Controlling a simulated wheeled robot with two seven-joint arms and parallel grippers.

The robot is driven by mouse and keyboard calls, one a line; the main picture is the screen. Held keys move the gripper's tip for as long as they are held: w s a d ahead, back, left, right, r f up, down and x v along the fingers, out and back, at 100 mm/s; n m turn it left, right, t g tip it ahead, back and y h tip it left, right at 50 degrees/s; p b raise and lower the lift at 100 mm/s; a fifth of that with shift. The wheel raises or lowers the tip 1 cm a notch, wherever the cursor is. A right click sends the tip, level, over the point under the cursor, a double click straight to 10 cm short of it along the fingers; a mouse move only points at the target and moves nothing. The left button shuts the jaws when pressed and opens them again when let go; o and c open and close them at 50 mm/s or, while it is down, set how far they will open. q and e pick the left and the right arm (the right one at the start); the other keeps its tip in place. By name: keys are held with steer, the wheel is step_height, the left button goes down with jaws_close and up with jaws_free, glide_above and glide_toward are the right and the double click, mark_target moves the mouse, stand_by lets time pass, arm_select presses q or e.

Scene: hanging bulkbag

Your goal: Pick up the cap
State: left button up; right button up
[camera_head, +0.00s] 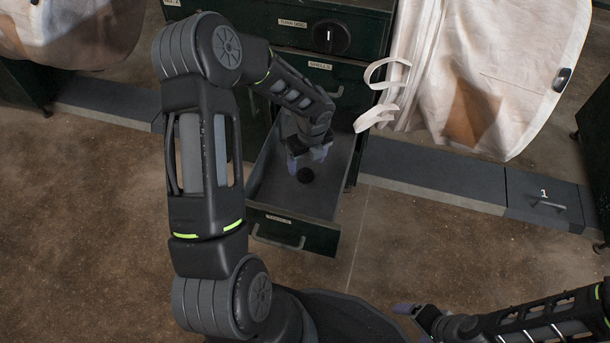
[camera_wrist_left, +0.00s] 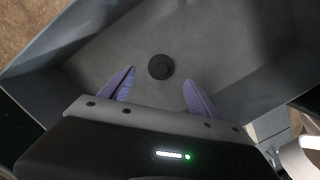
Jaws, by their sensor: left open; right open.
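The cap is a small round black piece (camera_head: 305,175) lying on the floor of an open grey drawer (camera_head: 262,185). In the left wrist view the cap (camera_wrist_left: 161,67) shows just beyond and between the fingertips, not touched by them. My left gripper (camera_head: 308,158) is inside or just above the drawer, open and empty, its purple fingers (camera_wrist_left: 158,88) spread either side of the cap's line. My right gripper (camera_head: 408,309) is low at the bottom of the head view, open and far from the drawer.
A dark green cabinet (camera_head: 372,30) with labelled drawers stands behind the open drawer, with a black round knob (camera_head: 331,37) on it. A cream bulk bag (camera_head: 490,60) with loose straps hangs at right. A grey floor-level ledge (camera_head: 430,172) runs along; bare floor lies in front.

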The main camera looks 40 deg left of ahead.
mark_target(306, 171)
arm_select(q)
steer(key=shift+f, duration=0.3)
steer(key=f+b, duration=0.2)
steer(key=f, duration=0.1)
steer(key=f+b, duration=0.1)
steer(key=f, duration=0.1)
steer(key=shift+w+a, duration=0.3)
steer(key=shift+a, duration=0.1)
steer(key=c, duration=1.4)
step_height(306, 171, up, 10)
steer(key=p, duration=0.4)
steer(key=shift+p, duration=0.35)
